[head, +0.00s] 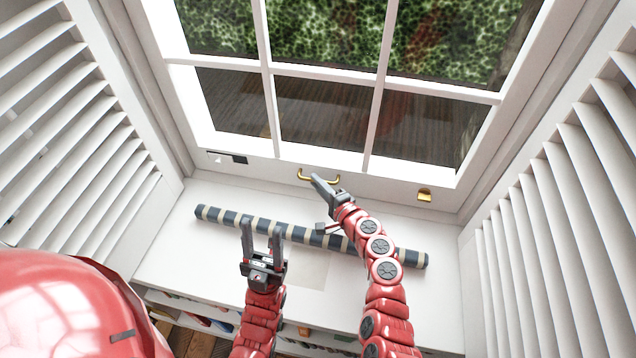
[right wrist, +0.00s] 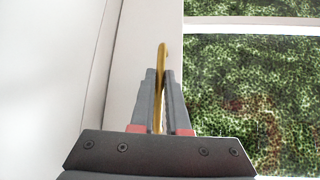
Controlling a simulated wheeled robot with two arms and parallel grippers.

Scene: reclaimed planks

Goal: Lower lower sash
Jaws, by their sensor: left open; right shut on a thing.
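The lower sash (head: 385,188) is a white-framed window with several panes, at the back of the head view. A brass handle (head: 302,176) is on its bottom rail. My right gripper (head: 318,181) is shut on the handle; the right wrist view shows the brass bar (right wrist: 162,58) between the two grey fingers. My left gripper (head: 263,227) is open and empty, pointing up over the sill, near the striped roll and apart from the sash. The fingers of my right gripper hide part of the handle.
A dark-blue and cream striped roll (head: 215,215) lies across the white sill (head: 170,245), below the sash. Louvred shutters stand at left (head: 75,150) and right (head: 560,220). A brass catch (head: 425,195) sits right of the handle. Shelves (head: 190,309) with books are under the sill.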

